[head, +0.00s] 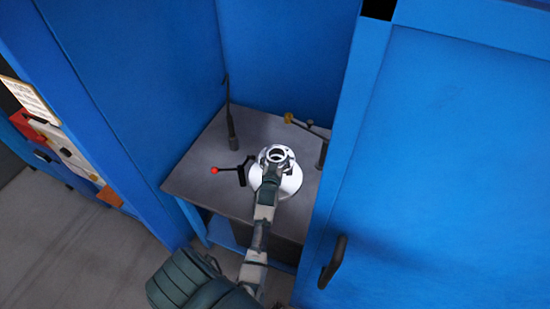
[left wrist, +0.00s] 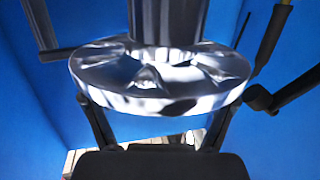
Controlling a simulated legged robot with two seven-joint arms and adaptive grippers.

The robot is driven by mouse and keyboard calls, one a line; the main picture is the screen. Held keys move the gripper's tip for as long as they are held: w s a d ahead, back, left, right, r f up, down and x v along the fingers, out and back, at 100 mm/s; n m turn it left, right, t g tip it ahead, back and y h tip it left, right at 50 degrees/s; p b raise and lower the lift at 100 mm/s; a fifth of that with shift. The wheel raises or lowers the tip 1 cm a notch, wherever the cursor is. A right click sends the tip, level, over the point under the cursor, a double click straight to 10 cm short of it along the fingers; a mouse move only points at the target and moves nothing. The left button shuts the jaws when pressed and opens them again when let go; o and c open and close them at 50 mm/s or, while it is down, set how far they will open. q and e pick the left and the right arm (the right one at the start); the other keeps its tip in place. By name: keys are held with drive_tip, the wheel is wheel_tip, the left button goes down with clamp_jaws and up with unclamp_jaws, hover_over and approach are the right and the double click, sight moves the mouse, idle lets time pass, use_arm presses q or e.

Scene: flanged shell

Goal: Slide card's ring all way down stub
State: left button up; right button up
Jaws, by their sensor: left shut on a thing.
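A shiny, pale flanged shell (head: 291,182) is at the middle of the grey table, with a round opening at its top. My left gripper (head: 275,160) is at the shell and shut on it. In the left wrist view the shell's mirror-like flange (left wrist: 160,98) lies across the fingers, with a tube rising from it. The gripper hides part of the shell, and I cannot tell whether its base touches the table. Cards (head: 70,150) hang at the left on the blue frame. I cannot make out a card's ring or a stub. My right gripper is not in view.
The grey table (head: 200,165) stands in a blue booth with walls behind and left. A red-knobbed lever (head: 214,170) is left of the shell. A dark post (head: 232,130) and a brass-ended arm (head: 290,118) stand behind. A blue door (head: 440,150) closes off the right.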

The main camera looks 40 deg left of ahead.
use_arm(q)
drive_tip(key=shift+r, duration=0.3)
drive_tip(key=shift+a+f, duration=0.15)
drive_tip(key=shift+a, duration=0.55)
drive_tip(key=shift+d, duration=0.25)
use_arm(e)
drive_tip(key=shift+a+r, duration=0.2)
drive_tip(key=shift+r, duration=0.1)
use_arm(q)
drive_tip(key=shift+d+p, duration=0.1)
drive_tip(key=shift+p, duration=0.2)
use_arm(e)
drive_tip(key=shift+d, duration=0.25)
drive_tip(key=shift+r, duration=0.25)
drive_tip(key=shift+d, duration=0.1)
use_arm(q)
drive_tip(key=shift+d+p, duration=0.1)
drive_tip(key=shift+p, duration=0.35)
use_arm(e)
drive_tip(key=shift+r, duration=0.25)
use_arm(q)
drive_tip(key=shift+f+b, duration=2.05)
drive_tip(key=shift+f, duration=1.1)
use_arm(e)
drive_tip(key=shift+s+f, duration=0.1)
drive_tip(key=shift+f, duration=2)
